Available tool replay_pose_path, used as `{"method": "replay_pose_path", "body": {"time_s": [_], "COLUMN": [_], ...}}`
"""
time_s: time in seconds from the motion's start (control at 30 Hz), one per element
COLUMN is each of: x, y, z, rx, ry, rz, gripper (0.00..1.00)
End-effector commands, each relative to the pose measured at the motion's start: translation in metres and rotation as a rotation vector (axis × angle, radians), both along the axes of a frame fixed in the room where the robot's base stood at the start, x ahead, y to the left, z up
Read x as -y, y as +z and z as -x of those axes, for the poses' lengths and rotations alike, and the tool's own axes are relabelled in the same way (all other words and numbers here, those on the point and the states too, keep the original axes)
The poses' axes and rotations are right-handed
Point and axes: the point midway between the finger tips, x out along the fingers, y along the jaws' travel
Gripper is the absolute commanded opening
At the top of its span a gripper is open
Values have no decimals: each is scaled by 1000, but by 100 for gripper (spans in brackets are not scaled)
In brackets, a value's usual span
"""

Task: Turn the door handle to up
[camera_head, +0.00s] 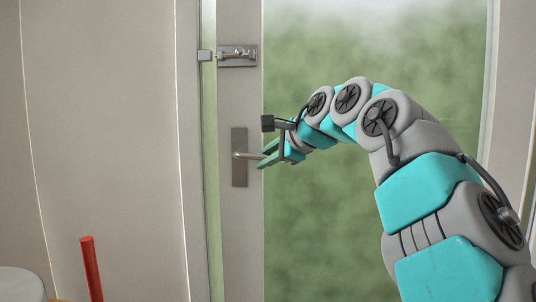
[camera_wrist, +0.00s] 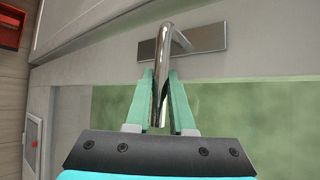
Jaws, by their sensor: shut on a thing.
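The door handle (camera_head: 246,156) is a shiny metal lever on a grey upright plate (camera_head: 239,172). In the head view the lever points right, about level, toward my gripper (camera_head: 263,160). In the wrist view the lever (camera_wrist: 162,75) runs from the plate (camera_wrist: 205,40) down between the two green fingers of my gripper (camera_wrist: 162,102). The fingers are shut on the lever, one on each side. In the head view the fingers hide the lever's free end.
A sliding latch (camera_head: 237,54) sits above the handle on the door frame. A green glass pane (camera_head: 320,220) fills the door to the right. A red cylinder (camera_head: 91,268) stands upright at lower left. A pale wall panel (camera_head: 105,130) is left of the door.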

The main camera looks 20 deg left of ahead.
Motion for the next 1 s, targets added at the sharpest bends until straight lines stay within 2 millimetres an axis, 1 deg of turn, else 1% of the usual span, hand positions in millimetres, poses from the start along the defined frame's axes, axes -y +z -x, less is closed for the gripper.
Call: {"method": "replay_pose_path", "body": {"time_s": [0.03,0.2,0.67,0.7,0.93,1.0], "x": [0,-1,-1,-1,-1,-1], "y": [4,5,5,5,5,5], "z": [2,6,7,8,7,7], "rx": [5,13,16,16,16,15], "ry": [-1,2,2,2,2,1], "rz": [17,51,60,60,59,59], "gripper": [0,0,0,24,50,51]}}
